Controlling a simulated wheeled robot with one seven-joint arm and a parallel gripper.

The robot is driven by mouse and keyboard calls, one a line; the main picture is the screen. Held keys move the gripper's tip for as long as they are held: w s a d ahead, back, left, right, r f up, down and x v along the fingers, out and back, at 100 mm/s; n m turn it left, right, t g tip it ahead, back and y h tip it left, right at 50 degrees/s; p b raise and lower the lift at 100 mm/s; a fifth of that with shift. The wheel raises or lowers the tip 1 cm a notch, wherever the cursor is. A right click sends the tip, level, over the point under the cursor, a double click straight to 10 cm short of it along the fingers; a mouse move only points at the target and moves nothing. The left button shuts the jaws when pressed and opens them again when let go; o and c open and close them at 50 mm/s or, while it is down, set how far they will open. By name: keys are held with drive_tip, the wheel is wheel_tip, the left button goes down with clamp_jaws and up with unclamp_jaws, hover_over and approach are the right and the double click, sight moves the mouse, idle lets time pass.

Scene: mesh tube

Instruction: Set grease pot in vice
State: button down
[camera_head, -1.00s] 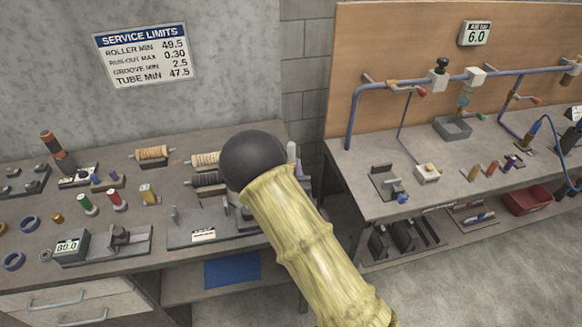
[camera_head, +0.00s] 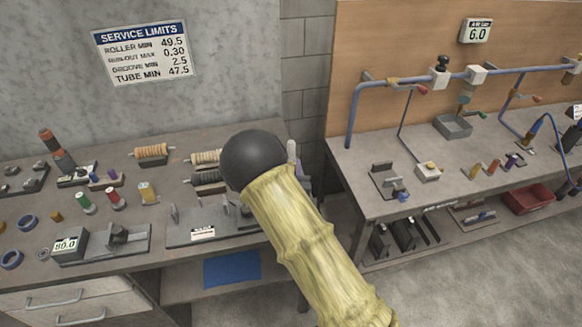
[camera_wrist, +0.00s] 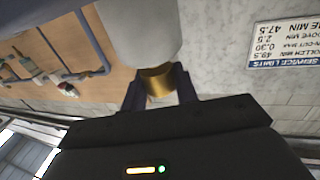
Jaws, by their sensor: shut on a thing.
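My gripper (camera_wrist: 158,88) is shut on a brass-coloured neck joined to a large pale grey rounded body, which I take to be the grease pot (camera_wrist: 140,28). In the wrist view the pot fills the top middle and hides what is behind it. In the head view my arm hides most of the gripper; a pale rounded piece (camera_head: 291,150) shows just right of the black ball joint. A vice-like fixture (camera_head: 387,180) with a blue knob is on the right bench. Another jawed fixture (camera_head: 120,238) is on the left bench. I cannot tell which is the vice.
The left bench holds several spools, rings, a readout (camera_head: 68,244) and a slotted stand (camera_head: 205,232). The right bench holds a grey tray (camera_head: 453,127), small coloured pieces and a blue pipe (camera_head: 353,110) along the board. A gap separates the benches.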

drive_tip(key=c, duration=1)
unclamp_jaws()
drive_tip(key=shift+s, duration=0.1)
drive_tip(key=shift+s+f, duration=0.15)
drive_tip(key=shift+s, duration=0.4)
drive_tip(key=s+p, duration=0.3)
drive_tip(key=s, duration=1.3)
drive_tip(key=shift+r, duration=0.2)
drive_tip(key=shift+d, duration=0.1)
